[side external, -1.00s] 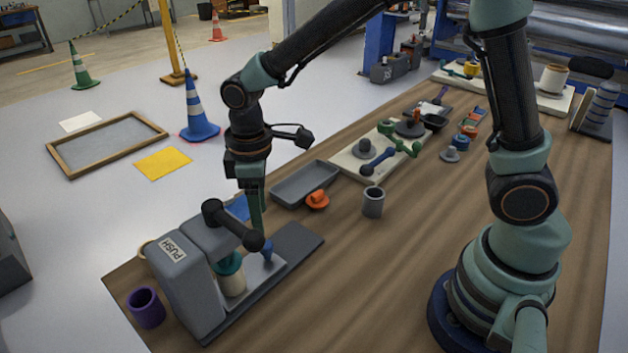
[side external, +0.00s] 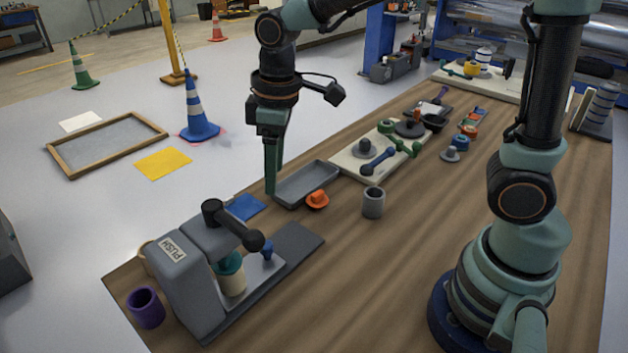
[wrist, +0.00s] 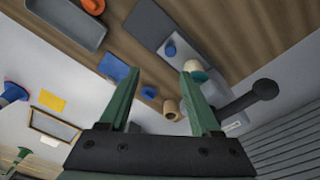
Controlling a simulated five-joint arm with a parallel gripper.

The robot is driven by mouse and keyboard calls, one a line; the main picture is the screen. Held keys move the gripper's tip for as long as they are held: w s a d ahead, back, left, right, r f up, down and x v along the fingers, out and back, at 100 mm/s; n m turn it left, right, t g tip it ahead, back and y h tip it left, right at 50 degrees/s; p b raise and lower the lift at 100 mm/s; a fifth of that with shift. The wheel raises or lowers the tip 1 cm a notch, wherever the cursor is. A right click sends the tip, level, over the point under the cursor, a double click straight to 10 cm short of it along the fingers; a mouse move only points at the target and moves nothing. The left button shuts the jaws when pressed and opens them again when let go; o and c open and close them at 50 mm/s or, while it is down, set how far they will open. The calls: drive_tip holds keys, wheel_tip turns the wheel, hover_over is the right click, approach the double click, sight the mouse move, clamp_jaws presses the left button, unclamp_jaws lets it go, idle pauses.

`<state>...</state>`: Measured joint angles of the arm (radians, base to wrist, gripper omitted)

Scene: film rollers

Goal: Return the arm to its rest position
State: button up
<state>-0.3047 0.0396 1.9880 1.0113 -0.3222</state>
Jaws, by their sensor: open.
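My gripper (side external: 271,180) hangs pointing down in the side view, above the left edge of the wooden table (side external: 420,255), near the grey tray. In the wrist view, its two green fingers (wrist: 160,92) are spread wide with nothing between them. The fingers are apart from the grey press (side external: 190,285) marked PUSH, which stands at the near left of the table. A roller with a teal top (side external: 231,277) sits under the press, and a small blue peg (side external: 267,251) stands on its base plate.
A grey tray (side external: 307,184), orange part (side external: 317,200), grey cup (side external: 373,203) and blue sheet (side external: 245,207) lie near the gripper. A purple cup (side external: 146,307) stands by the press. A pale board (side external: 350,163) holds several parts. The table's middle front is clear.

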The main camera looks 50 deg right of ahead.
drive_tip(key=s+d+r+m+t, duration=0.4)
drive_tip(key=s+d+m, duration=0.3)
drive_tip(key=d, duration=0.4)
drive_tip(key=shift+s+d+r, duration=0.15)
drive_tip(key=shift+s+r, duration=0.15)
drive_tip(key=shift+r, duration=0.35)
